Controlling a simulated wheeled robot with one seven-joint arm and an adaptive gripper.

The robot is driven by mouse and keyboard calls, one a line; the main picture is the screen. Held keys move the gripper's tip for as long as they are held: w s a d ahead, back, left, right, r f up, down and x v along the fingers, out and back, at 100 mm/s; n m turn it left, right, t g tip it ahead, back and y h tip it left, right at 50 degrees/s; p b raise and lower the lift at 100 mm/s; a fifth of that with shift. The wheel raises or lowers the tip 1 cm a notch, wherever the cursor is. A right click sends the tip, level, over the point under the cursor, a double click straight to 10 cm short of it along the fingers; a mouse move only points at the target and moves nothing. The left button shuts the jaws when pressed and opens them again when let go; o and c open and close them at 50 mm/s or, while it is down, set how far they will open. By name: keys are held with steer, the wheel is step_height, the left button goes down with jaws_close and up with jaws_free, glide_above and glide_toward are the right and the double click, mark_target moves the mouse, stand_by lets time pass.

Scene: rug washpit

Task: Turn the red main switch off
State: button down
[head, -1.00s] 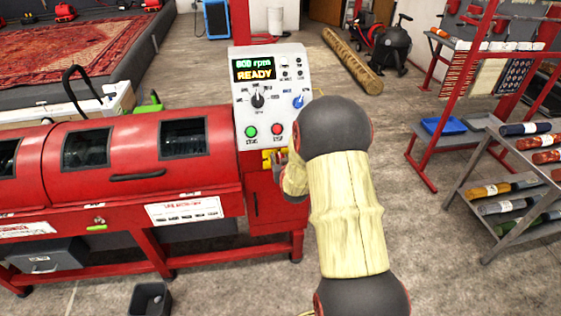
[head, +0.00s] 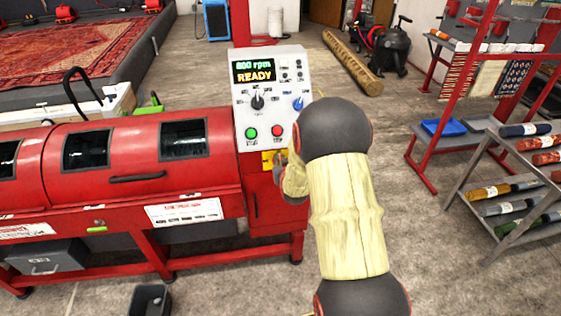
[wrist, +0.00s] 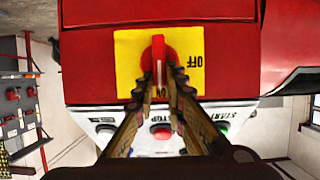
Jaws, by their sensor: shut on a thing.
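The red main switch (wrist: 158,50) is a rotary handle on a yellow plate (wrist: 190,46) marked OFF at one side in the wrist view. Its handle stands in line with the fingers, pointing away from the OFF mark. My gripper (wrist: 158,80) is shut on the near part of the handle, one finger on each side. In the head view the yellow plate (head: 268,160) shows below the control panel, and my arm hides most of the switch and gripper. The panel display (head: 253,71) reads 800 rpm and READY.
The grey control panel (head: 285,92) has a green button (head: 251,133), a red button (head: 277,131) and knobs just above the switch. The red machine (head: 120,165) extends left. A rack with rolled rugs (head: 520,180) stands right. Open floor lies between.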

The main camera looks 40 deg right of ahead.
steer(key=shift+w+a, duration=0.1)
steer(key=shift+w+a+f+n+g+h+p, duration=0.15)
steer(key=shift+w+a+f+n+h+p, duration=0.25)
steer(key=shift+n+h, duration=1.35)
steer(key=shift+w+a+f+n+g+h+p, duration=0.1)
steer(key=shift+a+f+n+h+p, duration=0.45)
steer(key=shift+n, duration=2.1)
steer(key=shift+w+a+f+n+g+h, duration=0.2)
steer(key=shift+f+n+h, duration=0.35)
steer(key=shift+n+h, duration=1.3)
steer(key=shift+a+n+y, duration=0.1)
steer(key=shift+n+y, duration=0.25)
steer(key=shift+n, duration=0.2)
steer(key=c, duration=1.8)
jaws_free()
steer(key=shift+w, duration=0.1)
steer(key=shift+c, duration=0.2)
steer(key=v, duration=1.2)
